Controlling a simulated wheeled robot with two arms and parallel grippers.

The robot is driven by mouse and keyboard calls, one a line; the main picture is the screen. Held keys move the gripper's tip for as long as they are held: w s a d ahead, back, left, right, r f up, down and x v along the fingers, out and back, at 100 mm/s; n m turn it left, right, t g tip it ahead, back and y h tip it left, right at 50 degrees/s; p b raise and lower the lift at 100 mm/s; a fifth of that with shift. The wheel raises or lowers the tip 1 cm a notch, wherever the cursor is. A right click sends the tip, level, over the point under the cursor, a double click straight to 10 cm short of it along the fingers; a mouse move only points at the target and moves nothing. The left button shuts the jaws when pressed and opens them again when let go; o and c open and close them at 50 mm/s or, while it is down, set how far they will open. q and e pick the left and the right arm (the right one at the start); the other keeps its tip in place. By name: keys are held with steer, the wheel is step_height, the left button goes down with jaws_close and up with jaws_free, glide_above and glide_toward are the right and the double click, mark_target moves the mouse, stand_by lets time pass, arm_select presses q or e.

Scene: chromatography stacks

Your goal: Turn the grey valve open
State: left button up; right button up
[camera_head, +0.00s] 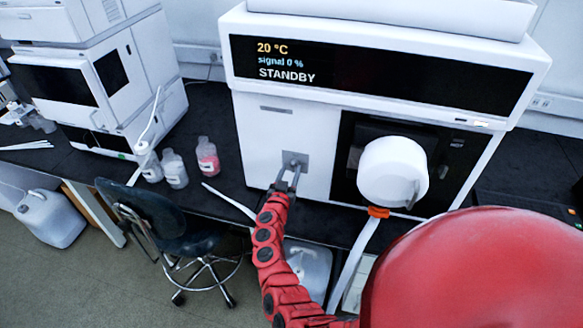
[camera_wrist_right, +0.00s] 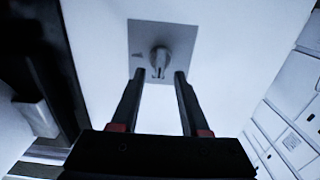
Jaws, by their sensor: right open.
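The grey valve (camera_head: 294,163) is a small knob on a square grey plate on the white front of the instrument. In the right wrist view the valve (camera_wrist_right: 159,58) stands out from the plate (camera_wrist_right: 178,36), with small dark marks beside and below it. My right gripper (camera_head: 288,180) is at the valve in the head view. In the wrist view its two fingers (camera_wrist_right: 159,75) are open, with the tips just below the valve, one to each side. Nothing is between them, and I cannot tell whether they touch the valve. My left gripper is not in view.
The instrument's black display (camera_head: 380,75) reads 20 °C, signal 0 %, STANDBY. A white round part (camera_head: 393,170) sticks out right of the valve. Several bottles (camera_head: 174,168) stand on the dark bench left of the instrument. A chair (camera_head: 175,225) stands in front of the bench.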

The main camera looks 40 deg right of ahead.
steer(key=shift+w+d, duration=0.35)
steer(key=shift+d, duration=0.1)
jaws_close()
